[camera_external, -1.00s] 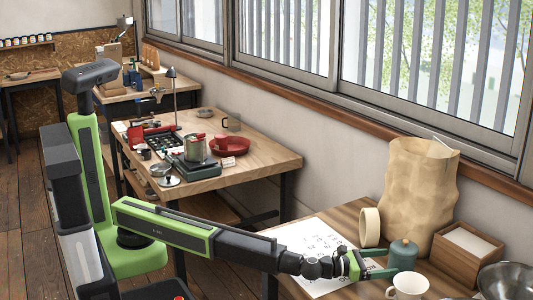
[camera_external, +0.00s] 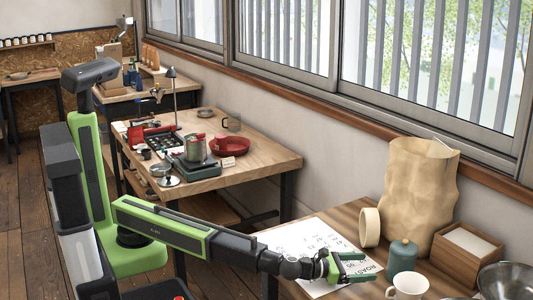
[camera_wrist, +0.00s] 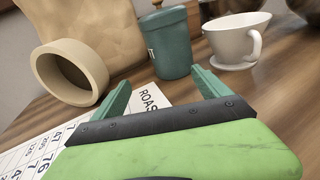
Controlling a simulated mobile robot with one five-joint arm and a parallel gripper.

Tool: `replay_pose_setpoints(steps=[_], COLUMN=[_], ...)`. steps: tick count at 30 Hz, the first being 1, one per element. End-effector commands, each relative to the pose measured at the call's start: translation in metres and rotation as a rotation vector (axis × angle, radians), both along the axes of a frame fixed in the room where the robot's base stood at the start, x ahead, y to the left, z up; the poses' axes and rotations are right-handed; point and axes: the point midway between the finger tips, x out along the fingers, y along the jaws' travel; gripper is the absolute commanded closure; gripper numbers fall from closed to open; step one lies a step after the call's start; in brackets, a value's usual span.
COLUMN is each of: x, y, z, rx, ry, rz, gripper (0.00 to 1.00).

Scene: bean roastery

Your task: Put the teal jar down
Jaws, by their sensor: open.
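The teal jar (camera_external: 402,257), with a lid and a small knob, stands upright on the wooden table. In the wrist view the teal jar (camera_wrist: 168,44) is straight beyond the fingertips, with clear space between. My gripper (camera_external: 364,268) is open and empty, to the left of the jar in the external view and low over the printed sheet. Its green fingers also show in the wrist view (camera_wrist: 160,90), spread apart with nothing between them.
A white cup (camera_external: 408,286) stands close to the jar's front right. A tape roll (camera_external: 370,228) and a crumpled paper bag (camera_external: 420,195) are behind it. A wooden box (camera_external: 466,246) and a metal bowl (camera_external: 506,282) are to the right. A printed sheet (camera_external: 290,240) lies on the left.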

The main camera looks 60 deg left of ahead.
Motion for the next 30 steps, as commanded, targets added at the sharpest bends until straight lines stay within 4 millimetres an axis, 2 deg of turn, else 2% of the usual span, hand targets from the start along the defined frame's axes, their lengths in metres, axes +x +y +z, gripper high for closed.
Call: replay_pose_setpoints(steps=[1, 6, 9, 15, 17, 20, 27, 30], x=[-0.01, -0.036, -0.045, -0.047, -0.043, -0.025, 0.03, 0.047], y=[0.004, 0.002, -0.004, -0.008, -0.01, -0.018, -0.041, -0.048], z=[0.022, 0.045, 0.058, 0.058, 0.055, 0.047, 0.029, 0.024], rx=[0.015, 0.02, 0.013, 0.014, 0.012, 0.013, 0.013, 0.012], ry=[0.055, 0.18, 0.196, 0.194, 0.193, 0.191, 0.191, 0.192], rz=[0.01, 0.011, 0.0, -0.006, -0.005, -0.004, -0.004, -0.005], gripper=[0.13, 0.13, 0.13, 0.13, 0.13, 0.13, 0.13, 0.13])
